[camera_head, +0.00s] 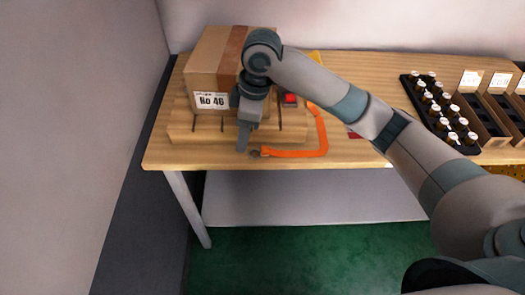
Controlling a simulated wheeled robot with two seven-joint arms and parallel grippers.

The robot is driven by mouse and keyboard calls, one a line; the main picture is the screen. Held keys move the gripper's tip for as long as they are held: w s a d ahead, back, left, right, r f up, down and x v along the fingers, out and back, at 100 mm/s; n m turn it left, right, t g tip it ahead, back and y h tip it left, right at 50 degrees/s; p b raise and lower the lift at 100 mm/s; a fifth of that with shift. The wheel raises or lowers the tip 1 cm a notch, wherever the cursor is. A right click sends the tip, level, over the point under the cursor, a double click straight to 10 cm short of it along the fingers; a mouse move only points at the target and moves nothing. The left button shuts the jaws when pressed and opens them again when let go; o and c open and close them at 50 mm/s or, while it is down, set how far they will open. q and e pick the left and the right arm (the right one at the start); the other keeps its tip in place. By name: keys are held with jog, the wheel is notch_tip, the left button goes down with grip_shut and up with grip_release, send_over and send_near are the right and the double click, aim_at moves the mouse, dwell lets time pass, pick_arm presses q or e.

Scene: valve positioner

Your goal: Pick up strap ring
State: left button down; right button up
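An orange strap (300,153) lies along the table's front and bends up the right side toward the box. A small dark piece, which looks like the strap ring (255,154), is at the strap's left end near the table's front edge. My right gripper (242,150) points down just left of it, in front of the box. It looks close to the ring, but I cannot tell if they touch. Its fingers overlap from this side, so the gap between them is hidden. My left gripper is not in view.
A cardboard box (206,62) with a label stands on a slatted wooden pallet (190,133) behind the gripper. A small red item (290,99) is beside the box. A black tray (412,88) of bottles and dark bins stand at the right. The wooden table (350,66) is bare at the back middle.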

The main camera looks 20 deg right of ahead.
aim_at(264, 149)
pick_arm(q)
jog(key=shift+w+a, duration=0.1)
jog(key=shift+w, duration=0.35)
pick_arm(e)
jog(key=d+r+h, duration=0.1)
jog(key=d+r, duration=0.2)
jog(key=r, duration=0.2)
jog(key=w+d+r+h, duration=0.1)
jog(key=d+r, duration=0.2)
jog(key=r, duration=0.2)
jog(key=shift+w+r+n+g, duration=0.2)
jog(key=shift+r+n+g, duration=0.1)
jog(key=shift+n, duration=0.1)
